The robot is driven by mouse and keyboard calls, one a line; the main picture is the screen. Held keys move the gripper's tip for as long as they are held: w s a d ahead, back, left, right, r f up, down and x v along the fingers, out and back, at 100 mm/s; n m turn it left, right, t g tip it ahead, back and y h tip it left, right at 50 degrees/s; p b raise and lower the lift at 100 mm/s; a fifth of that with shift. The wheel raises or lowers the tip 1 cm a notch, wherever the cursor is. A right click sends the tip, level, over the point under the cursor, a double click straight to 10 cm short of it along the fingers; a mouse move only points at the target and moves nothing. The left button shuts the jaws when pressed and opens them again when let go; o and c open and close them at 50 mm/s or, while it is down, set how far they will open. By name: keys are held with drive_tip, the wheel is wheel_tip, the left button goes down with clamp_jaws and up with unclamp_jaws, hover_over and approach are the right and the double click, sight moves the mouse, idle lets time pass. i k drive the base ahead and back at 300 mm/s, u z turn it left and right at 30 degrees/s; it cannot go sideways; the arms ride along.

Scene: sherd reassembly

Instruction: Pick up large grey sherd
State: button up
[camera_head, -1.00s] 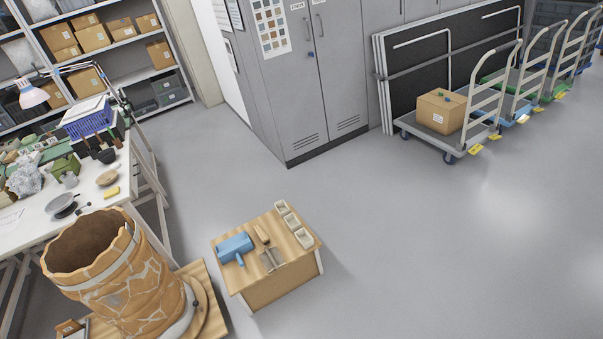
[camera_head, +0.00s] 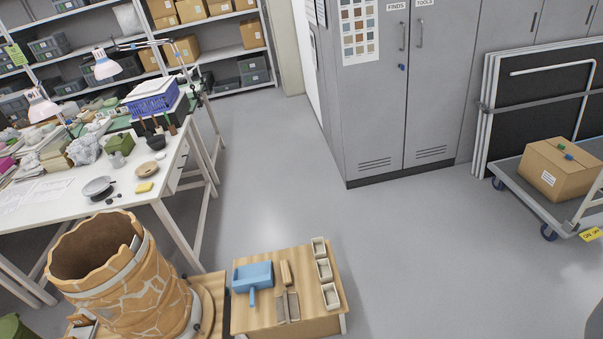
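I cannot pick out a large grey sherd for certain in this view. A large orange-brown vessel (camera_head: 135,290) pieced from sherds with pale joints stands at the lower left, its top open and its rim jagged. A pale grey band runs around its upper part. My gripper does not show. A dark grey rounded shape is cut off at the bottom right corner; I cannot tell what it is.
A small wooden table (camera_head: 325,322) beside the vessel holds a blue tool (camera_head: 254,275), small trays (camera_head: 325,271) and flat grey-brown pieces (camera_head: 287,306). A cluttered white workbench (camera_head: 45,222), grey cabinet (camera_head: 372,110) and cart with cardboard box (camera_head: 560,170) stand around clear floor.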

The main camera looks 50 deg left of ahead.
sight(288, 309)
drive_tip(key=u, duration=0.5)
drive_tip(key=i, duration=0.85)
drive_tip(key=u, duration=0.6)
drive_tip(key=k, duration=0.65)
drive_tip(key=u, duration=0.2)
drive_tip(key=i, duration=0.7)
drive_tip(key=z, duration=0.15)
